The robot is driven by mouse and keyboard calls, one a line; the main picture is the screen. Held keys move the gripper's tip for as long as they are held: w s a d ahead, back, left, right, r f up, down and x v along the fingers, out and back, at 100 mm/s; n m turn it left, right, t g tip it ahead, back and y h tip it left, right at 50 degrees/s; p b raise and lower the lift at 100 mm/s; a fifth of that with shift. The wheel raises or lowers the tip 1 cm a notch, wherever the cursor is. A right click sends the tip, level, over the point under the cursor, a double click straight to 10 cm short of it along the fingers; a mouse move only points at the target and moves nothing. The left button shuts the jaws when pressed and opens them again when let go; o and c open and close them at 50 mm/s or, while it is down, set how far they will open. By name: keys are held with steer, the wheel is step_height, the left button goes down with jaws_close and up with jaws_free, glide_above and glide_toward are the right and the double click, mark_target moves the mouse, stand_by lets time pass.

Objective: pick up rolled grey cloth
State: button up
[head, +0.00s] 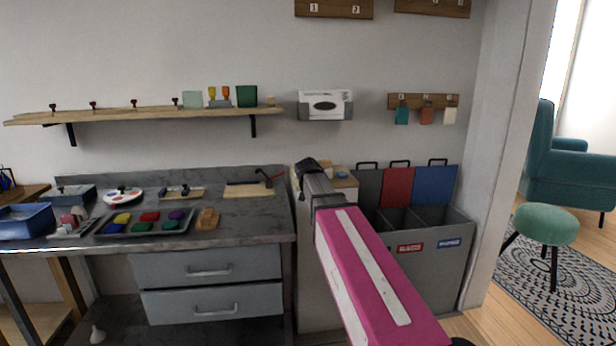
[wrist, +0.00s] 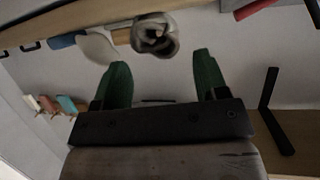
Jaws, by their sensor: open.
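The rolled grey cloth (wrist: 156,36) shows in the wrist view as a grey roll with its spiralled end facing me, at the edge of a wooden surface (wrist: 112,33). My gripper (wrist: 162,78) has two green fingers set wide apart, open and empty. The roll appears just beyond the fingertips, roughly in line with the gap, and not between them. In the head view my gripper (head: 306,165) is small and dark above the narrow cabinet right of the workbench. I cannot make out the cloth there; my arm covers part of the cabinet top.
In the wrist view a white rounded item (wrist: 97,46) and a blue item (wrist: 62,41) lie beside the roll. In the head view the workbench (head: 262,226) holds a paint tray (head: 100,233).

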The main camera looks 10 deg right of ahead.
steer(key=x, duration=0.6)
steer(key=shift+d, duration=0.15)
steer(key=shift+s, duration=0.1)
steer(key=c, duration=0.7)
